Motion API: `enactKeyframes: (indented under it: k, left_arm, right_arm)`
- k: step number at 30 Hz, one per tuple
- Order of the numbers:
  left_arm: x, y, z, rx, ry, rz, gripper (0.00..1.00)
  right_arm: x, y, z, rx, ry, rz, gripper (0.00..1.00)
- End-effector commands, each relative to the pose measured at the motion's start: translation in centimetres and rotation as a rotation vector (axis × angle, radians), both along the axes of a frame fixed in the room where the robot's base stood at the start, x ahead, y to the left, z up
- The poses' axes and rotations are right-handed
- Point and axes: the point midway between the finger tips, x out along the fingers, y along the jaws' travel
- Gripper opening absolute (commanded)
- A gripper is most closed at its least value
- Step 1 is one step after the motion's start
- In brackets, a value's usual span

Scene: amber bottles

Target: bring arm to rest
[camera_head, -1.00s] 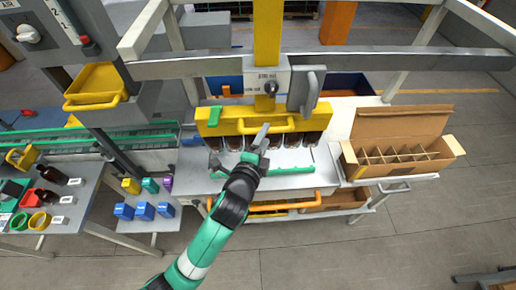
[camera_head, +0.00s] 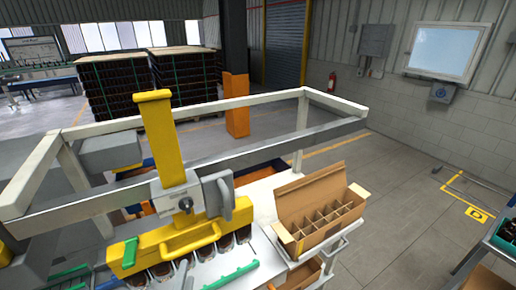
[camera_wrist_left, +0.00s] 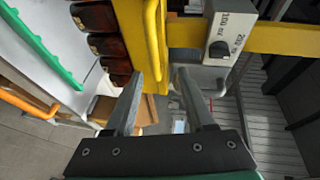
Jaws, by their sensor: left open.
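Most of my left arm is outside the head view, and my right gripper does not show.
The yellow clamp head (camera_head: 180,243) hangs from a pale frame (camera_head: 200,165) above the bottles. An open divided carton (camera_head: 318,215) stands to the right. Green rails (camera_head: 232,276) lie in front of the bottles. Open floor (camera_head: 400,200) lies further right.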

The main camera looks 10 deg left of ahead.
Motion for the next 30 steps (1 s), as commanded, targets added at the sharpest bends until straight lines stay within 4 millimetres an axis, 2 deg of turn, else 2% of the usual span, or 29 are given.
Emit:
enactKeyframes:
  k: [2, 5, 8, 9, 10, 13, 15, 18, 19, 21, 24, 30]
  left_arm:
    - [0.9, 0.6, 2.5, -0.008, -0.052, 0.015, 0.55]
    - [2.3, 1.4, 8.6, -0.039, -0.179, 0.031, 0.55]
    - [2.8, 1.8, 17.3, -0.134, -0.372, 0.007, 0.55]
    - [2.5, 1.8, 20.9, -0.199, -0.461, -0.017, 0.55]
    - [2.2, 1.8, 23.6, -0.253, -0.529, -0.040, 0.55]
    - [-0.3, 1.3, 32.2, -0.472, -0.757, -0.160, 0.55]
    - [-2.9, 0.6, 37.6, -0.650, -0.902, -0.287, 0.55]
    - [-7.2, -1.1, 43.2, -0.946, -1.032, -0.529, 0.55]
    - [-8.1, -1.8, 43.9, -1.042, -1.039, -0.601, 0.55]
    - [-8.8, -2.8, 44.0, -1.218, -1.011, -0.702, 0.55]
    - [-8.8, -3.1, 44.0, -1.350, -0.984, -0.751, 0.55]
    - [-8.7, -3.1, 44.0, -1.387, -0.979, -0.757, 0.55]
  right_arm:
    - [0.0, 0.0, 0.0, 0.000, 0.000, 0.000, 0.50]
    - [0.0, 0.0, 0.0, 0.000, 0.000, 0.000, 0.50]
    - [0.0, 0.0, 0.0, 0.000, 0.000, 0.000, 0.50]
    - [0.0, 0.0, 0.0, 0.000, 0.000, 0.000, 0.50]
    - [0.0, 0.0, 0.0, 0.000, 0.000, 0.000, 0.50]
    - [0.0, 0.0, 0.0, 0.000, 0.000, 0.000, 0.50]
    - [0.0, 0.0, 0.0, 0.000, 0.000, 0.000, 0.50]
    - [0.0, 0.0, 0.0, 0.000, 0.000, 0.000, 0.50]
    - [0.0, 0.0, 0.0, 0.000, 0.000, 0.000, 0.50]
    - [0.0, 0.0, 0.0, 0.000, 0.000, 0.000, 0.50]
    - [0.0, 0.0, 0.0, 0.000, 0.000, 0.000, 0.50]
    - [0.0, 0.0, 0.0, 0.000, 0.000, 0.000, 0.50]
